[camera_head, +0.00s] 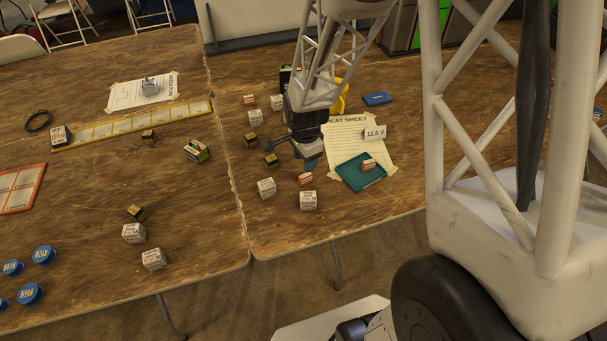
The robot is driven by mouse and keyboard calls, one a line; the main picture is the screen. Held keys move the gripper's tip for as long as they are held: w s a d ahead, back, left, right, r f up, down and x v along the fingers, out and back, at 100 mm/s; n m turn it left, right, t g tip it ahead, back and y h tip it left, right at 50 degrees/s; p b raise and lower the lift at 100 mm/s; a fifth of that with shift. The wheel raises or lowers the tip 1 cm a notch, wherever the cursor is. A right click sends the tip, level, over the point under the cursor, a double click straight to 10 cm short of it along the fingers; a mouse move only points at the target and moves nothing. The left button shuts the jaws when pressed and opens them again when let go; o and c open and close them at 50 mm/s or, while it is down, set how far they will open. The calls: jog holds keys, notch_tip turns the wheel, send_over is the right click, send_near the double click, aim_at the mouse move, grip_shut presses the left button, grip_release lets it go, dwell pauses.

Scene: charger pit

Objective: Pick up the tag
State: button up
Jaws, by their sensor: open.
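A small white tag reading "12.8 V" (375,133) shows over the upper right part of the paper "heat sheet" (343,134) on the right table. I cannot tell whether it lies flat or stands up. My gripper (293,150) is open, to the left of the tag and apart from it, over or beside the left edge of the sheet. I see nothing held in it. Its far side is partly hidden by my wrist.
A teal tray (350,181) holding a small orange-and-white box (368,165) overlaps the sheet below the tag. Several small boxes stand around my gripper. A blue flat case (377,98) and a yellow object (341,98) lie behind. The left table's middle has bare wood.

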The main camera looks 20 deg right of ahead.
aim_at(305, 175)
jog(key=shift+f, duration=1.25)
jog(key=shift+f, duration=0.15)
jog(key=shift+f, duration=2.45)
jog(key=shift+c, duration=0.3)
grip_shut()
